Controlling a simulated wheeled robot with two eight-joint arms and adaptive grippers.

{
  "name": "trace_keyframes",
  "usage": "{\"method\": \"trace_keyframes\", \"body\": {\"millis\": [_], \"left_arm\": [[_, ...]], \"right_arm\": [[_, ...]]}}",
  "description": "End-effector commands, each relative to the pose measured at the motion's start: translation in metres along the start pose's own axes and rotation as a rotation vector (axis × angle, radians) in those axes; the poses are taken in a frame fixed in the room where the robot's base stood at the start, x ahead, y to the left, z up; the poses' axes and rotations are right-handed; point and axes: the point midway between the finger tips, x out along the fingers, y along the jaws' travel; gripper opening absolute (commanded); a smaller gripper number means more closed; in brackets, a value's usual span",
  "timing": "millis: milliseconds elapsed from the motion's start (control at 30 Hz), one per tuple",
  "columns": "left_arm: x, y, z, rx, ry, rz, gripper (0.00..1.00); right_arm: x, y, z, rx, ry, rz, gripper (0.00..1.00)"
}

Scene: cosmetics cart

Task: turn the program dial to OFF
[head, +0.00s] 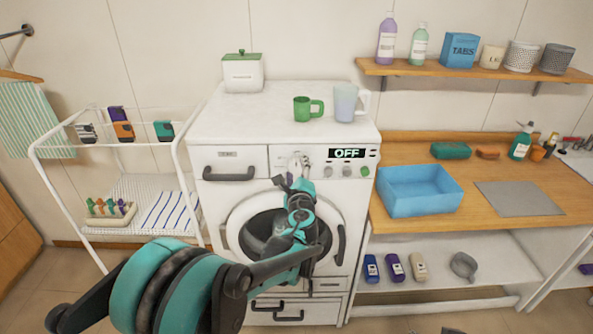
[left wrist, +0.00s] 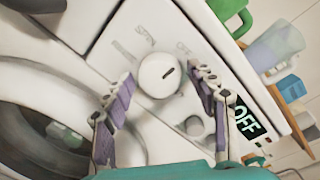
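My left gripper (left wrist: 162,77) is open, with one finger on each side of the dial. Small gaps seem to show between fingers and dial; contact is hard to judge. In the head view, my left gripper (head: 298,163) reaches the panel and largely hides the dial. The display (head: 347,154) reads OFF.
Small knobs (head: 328,171) sit under the display. A green mug (head: 308,109), a pale mug (head: 347,103) and a lidded canister (head: 242,73) stand on the machine. A drying rack (head: 96,151) is at left, a wooden counter with a blue tub (head: 420,190) at right.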

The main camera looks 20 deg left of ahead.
Motion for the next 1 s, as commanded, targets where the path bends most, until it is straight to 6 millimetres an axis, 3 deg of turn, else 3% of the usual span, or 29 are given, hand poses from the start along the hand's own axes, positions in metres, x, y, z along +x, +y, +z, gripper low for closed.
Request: {"method": "trace_keyframes", "body": {"millis": [367, 467, 800, 1000], "left_arm": [[-0.006, 0.000, 0.000, 0.000, 0.001, 0.000, 0.64], [-0.020, 0.000, -0.001, 0.000, 0.001, 0.000, 0.64], [-0.092, 0.000, -0.001, -0.001, 0.002, -0.001, 0.64], [-0.116, 0.000, 0.000, 0.000, 0.000, 0.000, 0.64]], "right_arm": [[0.000, 0.000, 0.000, 0.000, 0.000, 0.000, 0.40], [0.000, 0.000, 0.000, 0.000, 0.000, 0.000, 0.40], [0.000, 0.000, 0.000, 0.000, 0.000, 0.000, 0.40], [0.000, 0.000, 0.000, 0.000, 0.000, 0.000, 0.40]]}}
